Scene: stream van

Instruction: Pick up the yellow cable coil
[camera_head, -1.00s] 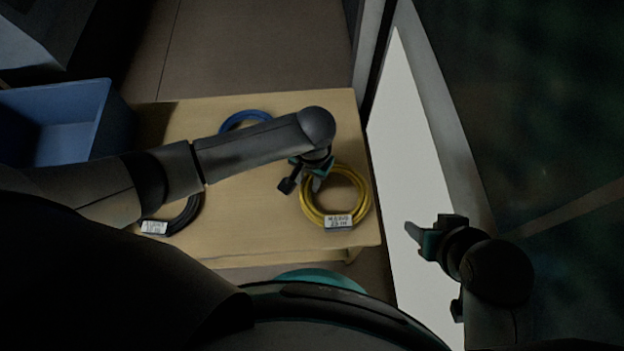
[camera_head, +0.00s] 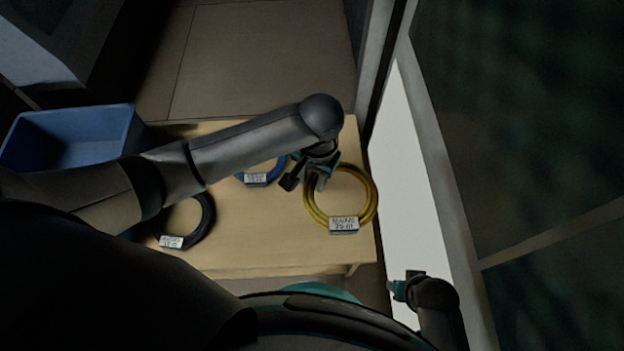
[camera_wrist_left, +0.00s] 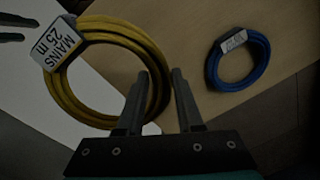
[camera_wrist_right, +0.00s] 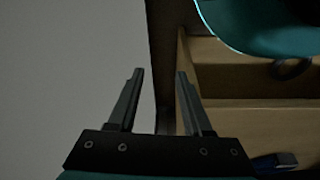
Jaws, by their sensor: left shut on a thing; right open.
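The yellow cable coil (camera_head: 374,203) is a ring with a white label, at the right end of the wooden table. It also shows large in the left wrist view (camera_wrist_left: 84,107), its label reading "MAINS 25 m". My left gripper (camera_head: 307,181) is shut on the coil's rim, at its left side in the head view. In the left wrist view, its fingers (camera_wrist_left: 158,90) stand at the edge of the ring. The coil looks nearer to the wrist camera than the blue one and seems raised off the table. My right gripper (camera_head: 398,289) is open and empty at lower right (camera_wrist_right: 160,78).
A blue cable coil (camera_head: 279,170) and a black cable coil (camera_head: 207,216), both labelled, lie on the table (camera_head: 270,235). A blue crate (camera_head: 130,130) stands at the left. A pale panel (camera_head: 405,180) runs along the table's right side.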

